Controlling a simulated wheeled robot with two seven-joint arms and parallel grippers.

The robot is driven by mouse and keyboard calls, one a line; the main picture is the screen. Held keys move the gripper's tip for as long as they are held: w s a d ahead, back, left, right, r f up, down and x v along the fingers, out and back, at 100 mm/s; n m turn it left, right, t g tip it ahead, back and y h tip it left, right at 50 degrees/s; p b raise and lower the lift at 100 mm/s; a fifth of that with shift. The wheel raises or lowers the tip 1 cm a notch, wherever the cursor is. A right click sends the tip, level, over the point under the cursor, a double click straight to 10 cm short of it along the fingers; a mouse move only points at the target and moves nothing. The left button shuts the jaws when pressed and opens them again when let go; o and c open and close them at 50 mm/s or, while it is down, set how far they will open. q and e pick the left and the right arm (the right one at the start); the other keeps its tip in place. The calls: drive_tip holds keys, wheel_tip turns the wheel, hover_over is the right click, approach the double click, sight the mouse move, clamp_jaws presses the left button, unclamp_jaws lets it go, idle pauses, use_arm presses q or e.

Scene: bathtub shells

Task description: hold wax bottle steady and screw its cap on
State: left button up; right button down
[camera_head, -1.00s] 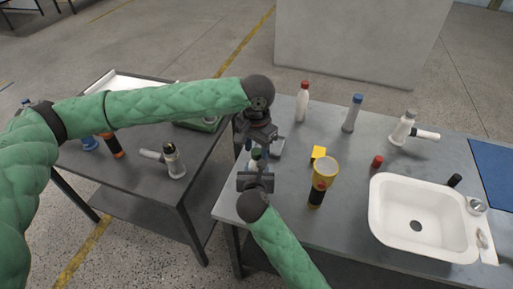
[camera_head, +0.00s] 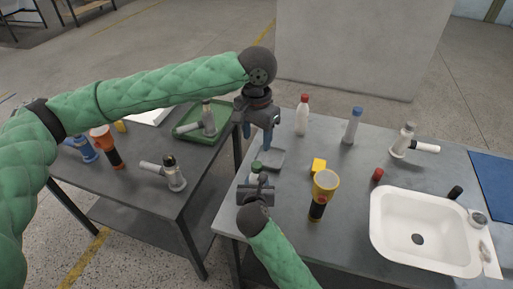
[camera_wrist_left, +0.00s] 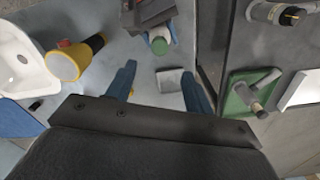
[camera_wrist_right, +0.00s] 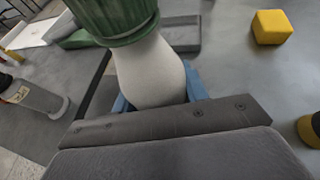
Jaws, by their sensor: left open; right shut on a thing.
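The wax bottle (camera_wrist_right: 150,75) is a white bottle with a ribbed green cap (camera_wrist_right: 112,18) sitting on its neck. It stands upright at the left end of the right-hand table. My right gripper (camera_head: 257,184) is shut around its body, seen close up in the right wrist view. The green cap also shows in the head view (camera_head: 256,166) and the left wrist view (camera_wrist_left: 159,44). My left gripper (camera_head: 258,133) is open and empty, fingers pointing down, above and apart from the cap. The bottle's lower part is hidden by the right gripper.
A grey square dish (camera_head: 273,159) lies beside the bottle. A yellow block (camera_head: 319,166), a yellow-and-black flashlight (camera_head: 323,190) and a white sink (camera_head: 384,236) stand to the right. Bottles (camera_head: 302,116) stand behind. The left table (camera_head: 130,190) holds a green tray (camera_head: 187,132) and tools.

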use_arm(q)
wheel_tip(320, 180, up, 2)
idle(0.4)
use_arm(e)
drive_tip(key=c, duration=0.7)
unclamp_jaws()
use_arm(q)
drive_tip(key=shift+f, duration=0.1)
use_arm(e)
drive_tip(key=shift+s, duration=0.15)
drive_tip(key=shift+s+r, duration=0.1)
drive_tip(key=shift+s, duration=0.15)
use_arm(q)
drive_tip(key=shift+f+b, duration=0.75)
drive_tip(key=shift+b, duration=0.1)
use_arm(e)
drive_tip(key=shift+v, duration=3.5)
